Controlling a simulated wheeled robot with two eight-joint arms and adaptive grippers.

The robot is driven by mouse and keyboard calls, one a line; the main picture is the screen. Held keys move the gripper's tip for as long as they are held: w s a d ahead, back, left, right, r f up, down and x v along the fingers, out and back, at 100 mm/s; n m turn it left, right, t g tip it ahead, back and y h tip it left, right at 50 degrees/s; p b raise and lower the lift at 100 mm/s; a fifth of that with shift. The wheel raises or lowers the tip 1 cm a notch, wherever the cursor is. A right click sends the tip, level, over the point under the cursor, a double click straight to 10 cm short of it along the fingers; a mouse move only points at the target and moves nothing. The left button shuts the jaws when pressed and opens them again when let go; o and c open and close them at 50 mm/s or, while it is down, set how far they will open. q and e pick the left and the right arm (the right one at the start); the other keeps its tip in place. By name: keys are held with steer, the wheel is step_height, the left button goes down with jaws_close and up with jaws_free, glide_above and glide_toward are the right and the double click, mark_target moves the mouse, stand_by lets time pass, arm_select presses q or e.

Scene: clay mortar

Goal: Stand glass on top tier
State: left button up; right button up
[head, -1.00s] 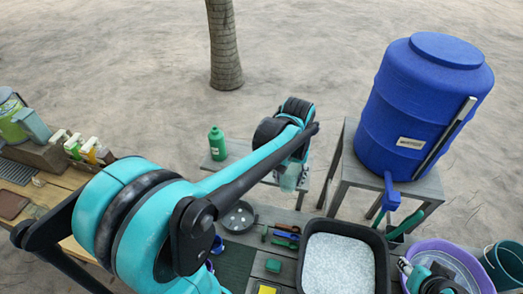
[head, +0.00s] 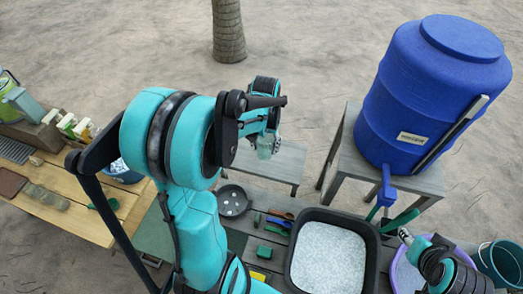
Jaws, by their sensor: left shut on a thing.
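My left gripper (head: 268,138) is shut on a pale green, see-through glass (head: 264,150). It holds the glass above or in front of the grey wooden tier (head: 288,163) at the back of the bench; I cannot tell whether the glass touches it. My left arm covers the left part of that tier. My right gripper (head: 405,236) is at the lower right, over the purple basin's edge; its jaws are too small to read.
A blue water barrel (head: 433,95) stands on a grey stand at the right. A black tray of white grains (head: 328,255), a dark pan (head: 232,201), small tools (head: 278,217), a purple basin (head: 405,272) and a teal bucket (head: 500,262) crowd the front. A tree trunk (head: 228,30) stands behind.

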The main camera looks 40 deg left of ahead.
mark_target(262, 154)
arm_select(q)
steer(key=shift+a+f, duration=0.45)
steer(key=shift+a, duration=0.15)
step_height(262, 154, down, 3)
steer(key=shift+s+f, duration=0.1)
steer(key=shift+s, duration=0.05)
steer(key=shift+f, duration=0.35)
steer(key=shift+f, duration=0.1)
steer(key=o, duration=1.3)
